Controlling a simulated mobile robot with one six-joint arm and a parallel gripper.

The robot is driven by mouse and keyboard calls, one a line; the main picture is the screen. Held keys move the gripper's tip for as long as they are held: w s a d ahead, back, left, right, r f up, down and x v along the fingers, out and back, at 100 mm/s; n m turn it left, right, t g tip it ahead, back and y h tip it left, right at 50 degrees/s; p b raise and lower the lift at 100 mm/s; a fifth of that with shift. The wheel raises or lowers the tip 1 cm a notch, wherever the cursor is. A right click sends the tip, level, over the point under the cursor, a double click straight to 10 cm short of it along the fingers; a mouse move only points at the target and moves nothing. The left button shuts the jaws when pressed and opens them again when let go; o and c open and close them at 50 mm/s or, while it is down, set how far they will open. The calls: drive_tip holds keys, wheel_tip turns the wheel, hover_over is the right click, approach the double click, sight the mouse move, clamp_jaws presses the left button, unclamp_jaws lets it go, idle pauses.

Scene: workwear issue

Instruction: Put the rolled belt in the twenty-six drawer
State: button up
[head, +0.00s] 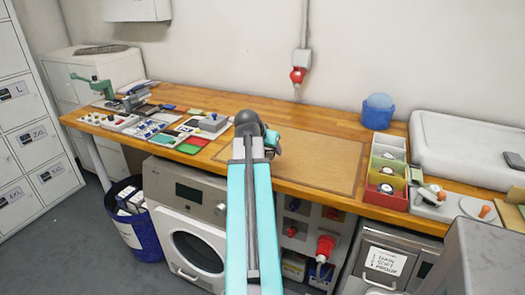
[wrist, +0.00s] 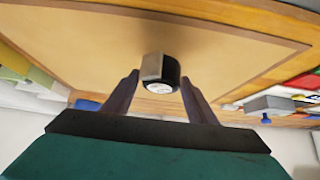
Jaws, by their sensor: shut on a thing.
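My gripper (wrist: 159,79) is shut on the rolled belt (wrist: 161,71), a small dark roll with a beige side and a pale round end, held between the two fingertips in the wrist view. In the head view my gripper (head: 272,142) is over the left part of the bench mat, mostly hidden behind my arm; the held roll cannot be made out there. No drawer marked twenty-six can be read. Grey lockers (head: 38,140) at the left carry size labels such as L and 2XL.
Open bins (head: 388,170) in white, yellow-green and red stand on the right, with round items inside. A blue tub (head: 377,112) stands behind them. Tools and small boxes crowd the bench's left. The tan mat (head: 315,165) is clear.

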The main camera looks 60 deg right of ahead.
drive_tip(key=w+a+f+n+t+y, duration=0.1)
drive_tip(key=w+a+n+t+y, duration=0.55)
drive_tip(key=w+a, duration=2.1)
drive_tip(key=w+a+n, duration=0.3)
drive_tip(key=w+a, duration=0.1)
drive_tip(key=a, duration=0.8)
drive_tip(key=w+a+n+t+y, duration=0.1)
drive_tip(key=w+a+n, duration=0.3)
drive_tip(key=a, duration=0.8)
drive_tip(key=w+a+f+n, duration=0.1)
drive_tip(key=w+a+n, duration=0.3)
drive_tip(key=a, duration=0.8)
drive_tip(key=shift+w+a+y, duration=0.35)
drive_tip(key=shift+w+a, duration=0.05)
drive_tip(key=shift+w, duration=0.05)
